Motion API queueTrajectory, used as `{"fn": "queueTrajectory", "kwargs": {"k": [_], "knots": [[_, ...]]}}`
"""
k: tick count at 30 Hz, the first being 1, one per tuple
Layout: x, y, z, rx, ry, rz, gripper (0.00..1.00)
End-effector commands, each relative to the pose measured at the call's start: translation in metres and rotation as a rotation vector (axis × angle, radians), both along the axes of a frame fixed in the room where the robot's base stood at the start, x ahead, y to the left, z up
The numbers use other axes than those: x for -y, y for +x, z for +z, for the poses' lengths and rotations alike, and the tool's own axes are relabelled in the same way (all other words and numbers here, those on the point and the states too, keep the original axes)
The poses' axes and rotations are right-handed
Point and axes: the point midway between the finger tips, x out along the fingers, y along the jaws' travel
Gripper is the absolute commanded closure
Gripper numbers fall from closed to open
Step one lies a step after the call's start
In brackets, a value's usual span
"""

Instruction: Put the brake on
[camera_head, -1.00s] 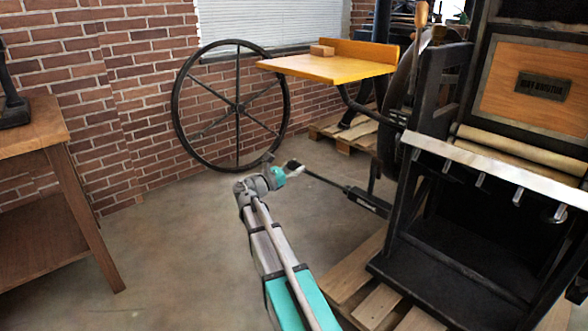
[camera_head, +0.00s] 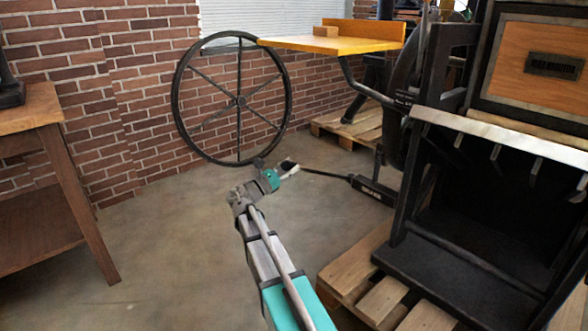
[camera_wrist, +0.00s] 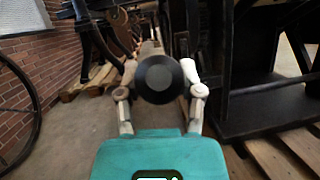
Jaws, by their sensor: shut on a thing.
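The brake lever is a thin dark rod (camera_head: 325,174) that runs left from a black labelled block (camera_head: 374,190) low beside the press. Its round black end knob (camera_wrist: 159,79) faces me in the wrist view. My gripper (camera_head: 289,168) is shut on the lever's outer end, with one finger on each side of the knob in the wrist view (camera_wrist: 160,92). The rod is nearly level and tilts slightly down toward the block. The fingers' exact contact behind the knob is hidden.
The black hand press (camera_head: 470,225) stands on a wooden pallet (camera_head: 345,278) at right. A yellow table (camera_head: 330,46) juts above the lever. A large spoked wheel (camera_head: 240,101) stands near the brick wall. A wooden workbench (camera_head: 35,110) is at left. The floor between is clear.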

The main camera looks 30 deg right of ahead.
Motion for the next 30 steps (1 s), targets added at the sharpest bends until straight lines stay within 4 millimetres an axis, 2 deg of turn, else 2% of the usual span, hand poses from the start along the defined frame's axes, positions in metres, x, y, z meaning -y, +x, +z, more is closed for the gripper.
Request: {"fn": "queueTrajectory", "kwargs": {"k": [10,11,15,16,25,30], "knots": [[-0.0041,0.0017,-0.0016,0.001,0.004,0.005,1.0],[-0.0043,0.0018,-0.0017,0.001,0.004,0.005,0.46],[-0.0057,0.0021,-0.0017,0.001,0.003,0.007,0.2],[-0.0061,0.0022,-0.0017,0.001,0.003,0.007,0.17],[-0.0074,0.0023,-0.0015,0.002,0.003,0.01,0.19],[-0.0075,0.0023,0.0014,0.001,0.003,0.011,0.5]]}}
